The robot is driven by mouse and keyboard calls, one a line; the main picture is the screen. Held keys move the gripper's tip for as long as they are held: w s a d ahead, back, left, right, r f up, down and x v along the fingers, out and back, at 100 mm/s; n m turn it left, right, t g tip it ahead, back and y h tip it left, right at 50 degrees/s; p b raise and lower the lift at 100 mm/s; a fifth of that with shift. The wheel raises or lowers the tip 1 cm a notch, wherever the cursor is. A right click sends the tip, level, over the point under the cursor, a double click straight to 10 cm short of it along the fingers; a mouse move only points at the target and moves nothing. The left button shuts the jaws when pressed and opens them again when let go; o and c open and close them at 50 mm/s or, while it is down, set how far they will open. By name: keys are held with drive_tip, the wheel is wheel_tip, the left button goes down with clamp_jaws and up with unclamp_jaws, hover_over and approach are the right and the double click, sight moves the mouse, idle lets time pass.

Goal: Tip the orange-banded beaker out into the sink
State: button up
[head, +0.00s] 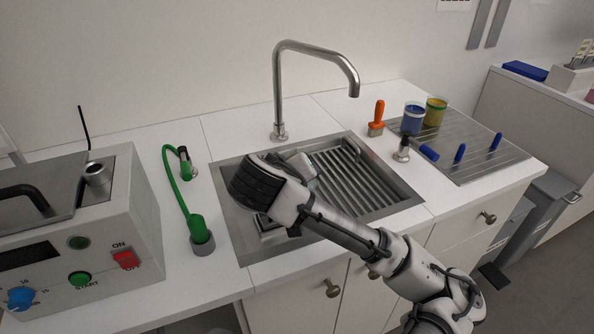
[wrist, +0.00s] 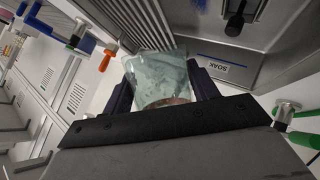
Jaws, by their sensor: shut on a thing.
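My gripper (wrist: 163,88) is shut on a translucent, pale-greenish beaker (wrist: 152,75), with one dark finger on each side of it. A brownish edge shows at the beaker's near end; I cannot make out an orange band. In the head view my gripper (head: 298,168) is over the steel sink (head: 238,238), and my wrist hides much of the beaker and the left basin. The beaker looks tilted, and I cannot see whether anything is in it or flowing out. The sink's ribbed part lies to the right of my gripper.
A tall tap (head: 279,95) arches behind the sink. A blue-filled beaker (head: 412,120) and a yellow one (head: 435,112) stand on the right drainboard (head: 480,168), near an orange-handled brush (head: 378,115). A green hose (head: 175,185) and a grey machine (head: 90,240) are at left.

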drive_tip(key=shift+s+d+r+n+g+h+p, duration=0.1)
drive_tip(key=shift+n+g+h+p, duration=0.8)
drive_tip(key=shift+p, duration=3.6)
drive_tip(key=shift+h+p, duration=0.4)
drive_tip(key=shift+p, duration=0.1)
drive_tip(key=shift+f+n, duration=0.2)
drive_tip(key=shift+n, duration=0.2)
drive_tip(key=shift+w+a+f+n+g+h, duration=0.15)
drive_tip(key=shift+n+g+h, duration=0.15)
drive_tip(key=shift+h, duration=0.2)
drive_tip(key=shift+w+a+f+n+g+h, duration=0.15)
drive_tip(key=shift+n+g+h, duration=0.15)
drive_tip(key=shift+h, duration=0.2)
drive_tip(key=shift+w+a+r+n+g+h, duration=0.1)
drive_tip(key=shift+a+r+n+g+h, duration=0.15)
drive_tip(key=shift+r+n+g+h, duration=0.6)
drive_tip(key=shift+f+h, duration=0.2)
drive_tip(key=shift+h, duration=0.05)
